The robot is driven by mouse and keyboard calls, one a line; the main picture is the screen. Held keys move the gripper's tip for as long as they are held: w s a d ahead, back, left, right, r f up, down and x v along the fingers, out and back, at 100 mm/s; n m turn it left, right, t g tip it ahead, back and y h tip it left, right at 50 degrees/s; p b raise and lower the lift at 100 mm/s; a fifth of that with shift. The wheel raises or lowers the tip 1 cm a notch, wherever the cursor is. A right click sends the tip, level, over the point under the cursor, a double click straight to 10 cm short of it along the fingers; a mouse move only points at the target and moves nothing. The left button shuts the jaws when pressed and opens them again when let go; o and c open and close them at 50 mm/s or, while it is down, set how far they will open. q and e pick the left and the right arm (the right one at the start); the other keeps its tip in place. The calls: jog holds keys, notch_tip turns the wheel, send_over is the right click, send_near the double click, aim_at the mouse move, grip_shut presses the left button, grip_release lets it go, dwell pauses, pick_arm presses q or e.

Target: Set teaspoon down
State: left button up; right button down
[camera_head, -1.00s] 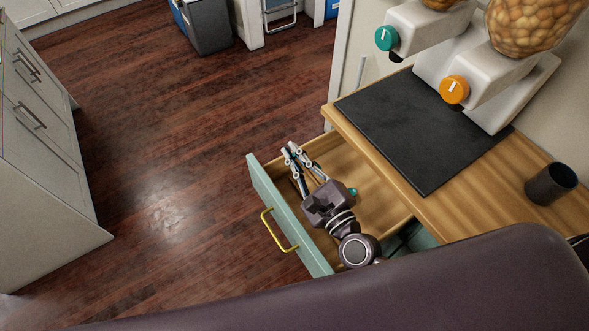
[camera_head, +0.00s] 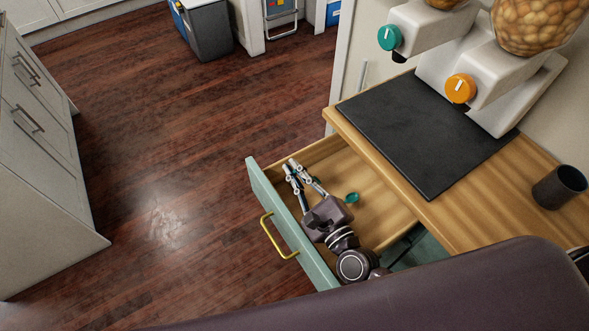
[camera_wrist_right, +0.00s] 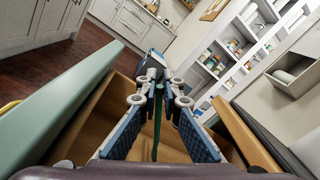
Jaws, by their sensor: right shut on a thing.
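My right gripper (camera_head: 291,169) is inside the open drawer, close to the drawer front. In the right wrist view the fingers of the gripper (camera_wrist_right: 158,90) are drawn together on a thin dark green piece, which I take to be the teaspoon (camera_wrist_right: 157,125). It runs between the fingers toward the palm, and much of it is hidden by them. Whether it touches the drawer floor I cannot tell. My left gripper is not in view.
The drawer (camera_head: 381,208) has a pale green front with a yellow handle (camera_head: 276,238). A small round green thing (camera_head: 351,198) lies on its floor, right of my gripper. The wooden counter (camera_head: 455,215) above holds a dark mat (camera_head: 425,130), a dark cup (camera_head: 558,187) and dispensers (camera_head: 505,90).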

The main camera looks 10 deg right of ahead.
jog(key=shift+f, duration=0.15)
jog(key=c, duration=2.1)
grip_release()
jog(key=shift+r+p, duration=0.85)
jog(key=shift+r, duration=0.05)
jog(key=shift+f+b+v, duration=0.15)
jog(key=shift+b+v, duration=0.65)
jog(key=shift+v, duration=2.2)
jog(key=shift+f+b+v, duration=0.1)
jog(key=shift+b+v, duration=0.7)
jog(key=shift+v, duration=2.2)
